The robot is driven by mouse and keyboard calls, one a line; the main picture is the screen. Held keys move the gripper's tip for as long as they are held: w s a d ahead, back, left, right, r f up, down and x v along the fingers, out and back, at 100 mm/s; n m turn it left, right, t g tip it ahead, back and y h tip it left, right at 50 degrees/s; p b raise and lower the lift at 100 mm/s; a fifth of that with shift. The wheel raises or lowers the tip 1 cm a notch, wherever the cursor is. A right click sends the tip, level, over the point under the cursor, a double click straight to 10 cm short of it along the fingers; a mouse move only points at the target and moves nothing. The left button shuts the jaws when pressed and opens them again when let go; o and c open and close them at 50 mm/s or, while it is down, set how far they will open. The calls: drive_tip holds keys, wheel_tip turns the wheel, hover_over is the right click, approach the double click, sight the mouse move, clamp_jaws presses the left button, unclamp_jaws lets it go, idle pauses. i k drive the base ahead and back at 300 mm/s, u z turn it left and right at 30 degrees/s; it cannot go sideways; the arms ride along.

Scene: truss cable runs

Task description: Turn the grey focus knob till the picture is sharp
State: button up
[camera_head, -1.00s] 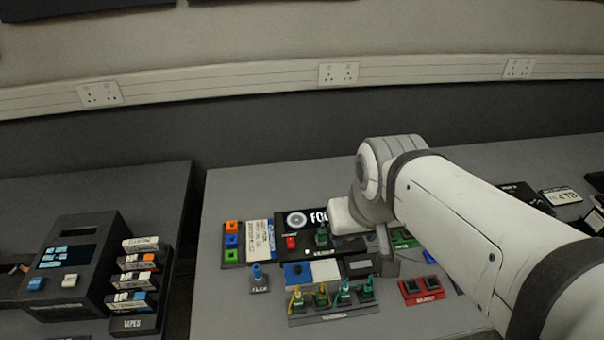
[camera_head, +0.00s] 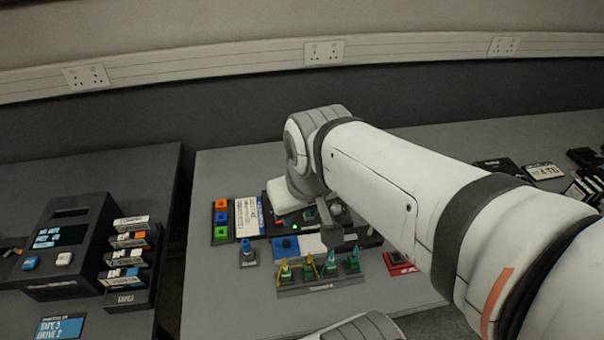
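The focus unit (camera_head: 273,215) is a dark panel on the grey table, with a small red part and a lit green spot. My arm's end covers most of it, including its sign and round picture. A small grey knob-like part (camera_head: 336,209) shows just right of my wrist; I cannot be sure it is the focus knob. My gripper (camera_head: 338,238) hangs over the right part of the unit. Its fingers are largely hidden, so I cannot tell whether they are open or touch anything.
Left of the unit stands a rack of orange, blue and green blocks (camera_head: 221,218). In front are a blue-topped plug (camera_head: 247,252) and a strip of green connectors (camera_head: 320,271). A red block (camera_head: 398,262) lies right. A tape machine (camera_head: 68,245) stands on the left table.

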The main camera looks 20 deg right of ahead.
sight(335, 210)
drive_tip(key=u, duration=0.25)
drive_tip(key=k, duration=1.05)
drive_tip(key=z, duration=0.55)
drive_tip(key=i, duration=1)
drive_tip(key=z, duration=0.1)
